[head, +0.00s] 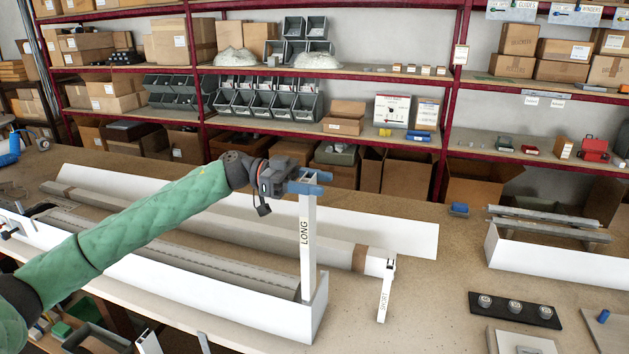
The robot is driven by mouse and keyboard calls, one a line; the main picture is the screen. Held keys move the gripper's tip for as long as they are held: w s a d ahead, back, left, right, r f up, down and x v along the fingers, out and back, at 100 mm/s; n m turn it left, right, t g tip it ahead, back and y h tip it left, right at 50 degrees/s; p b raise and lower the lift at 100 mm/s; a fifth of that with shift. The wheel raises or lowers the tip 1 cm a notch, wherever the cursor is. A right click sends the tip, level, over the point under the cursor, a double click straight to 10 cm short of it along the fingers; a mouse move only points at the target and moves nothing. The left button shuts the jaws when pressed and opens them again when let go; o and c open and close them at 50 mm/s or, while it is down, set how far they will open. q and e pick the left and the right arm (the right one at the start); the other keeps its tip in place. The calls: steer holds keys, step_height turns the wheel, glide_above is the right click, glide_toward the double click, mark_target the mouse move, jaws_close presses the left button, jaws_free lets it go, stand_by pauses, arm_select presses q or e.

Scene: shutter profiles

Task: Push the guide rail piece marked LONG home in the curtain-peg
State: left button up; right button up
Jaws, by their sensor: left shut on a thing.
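The white guide rail piece marked LONG (305,235) stands upright, its lower end at the right end of the front white box (317,315). I cannot tell whether it is seated there or stands in front of or behind the end wall. My left gripper (308,182), with blue fingers, is shut on its top end. A shorter white piece marked SHORT (385,292) hangs down, slightly tilted, by the right end of a long roller (330,246). I cannot make out a curtain-peg for certain. My right gripper is out of view.
Behind the bench (425,285) stand shelves with cartons and grey bins (265,100). To the right are a black strip with round pieces (515,309), another white box with grey profiles (545,252) and a small blue block (459,209).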

arm_select(q)
steer(key=shift+f, duration=0.65)
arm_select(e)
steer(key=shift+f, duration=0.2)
arm_select(q)
steer(key=o, duration=1.4)
steer(key=b+v, duration=0.4)
steer(key=v, duration=0.4)
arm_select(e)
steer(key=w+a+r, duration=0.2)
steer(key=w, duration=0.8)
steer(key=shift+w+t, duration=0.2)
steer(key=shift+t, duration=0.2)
arm_select(q)
steer(key=shift+d, duration=0.1)
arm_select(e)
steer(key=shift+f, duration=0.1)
